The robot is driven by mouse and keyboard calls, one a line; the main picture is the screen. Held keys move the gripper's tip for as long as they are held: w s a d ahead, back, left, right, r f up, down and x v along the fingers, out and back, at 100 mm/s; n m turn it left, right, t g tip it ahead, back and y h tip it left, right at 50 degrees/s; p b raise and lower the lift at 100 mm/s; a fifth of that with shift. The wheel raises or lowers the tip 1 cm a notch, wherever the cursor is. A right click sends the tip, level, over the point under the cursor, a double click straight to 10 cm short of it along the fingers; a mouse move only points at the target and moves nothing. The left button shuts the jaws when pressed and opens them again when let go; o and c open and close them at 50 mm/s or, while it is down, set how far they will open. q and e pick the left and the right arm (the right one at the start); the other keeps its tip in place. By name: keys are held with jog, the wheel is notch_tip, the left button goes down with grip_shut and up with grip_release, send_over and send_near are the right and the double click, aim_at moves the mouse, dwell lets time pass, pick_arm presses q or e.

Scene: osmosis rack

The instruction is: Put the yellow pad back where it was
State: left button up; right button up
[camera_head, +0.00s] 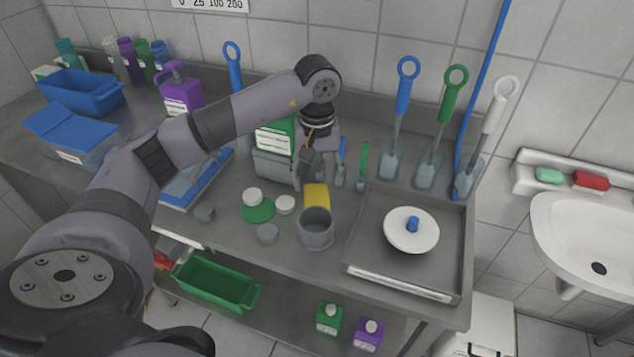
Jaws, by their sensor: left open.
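The yellow pad (316,194) is on the grey worktop near the middle, just behind a round grey cup (315,235). The cup hides the pad's lower front part, so I cannot tell whether the pad touches it. My left gripper (308,168) points down above and slightly behind the pad, in front of a grey container with a green top. It is open, and no object shows between its fingers. The fingers are small and dark here, and their exact distance from the pad is unclear. My right gripper is not in view.
A grey tray (362,270) with a round white lid lies to the right. Several small discs and a green pad (258,211) lie left of the cup. Upright brushes (364,160) and handled tools (431,150) stand at the back. The front worktop strip is mostly clear.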

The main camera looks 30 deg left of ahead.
pick_arm(q)
notch_tip(320, 180, up, 4)
jog(key=shift+r+p, duration=0.1)
jog(key=shift+p, duration=0.65)
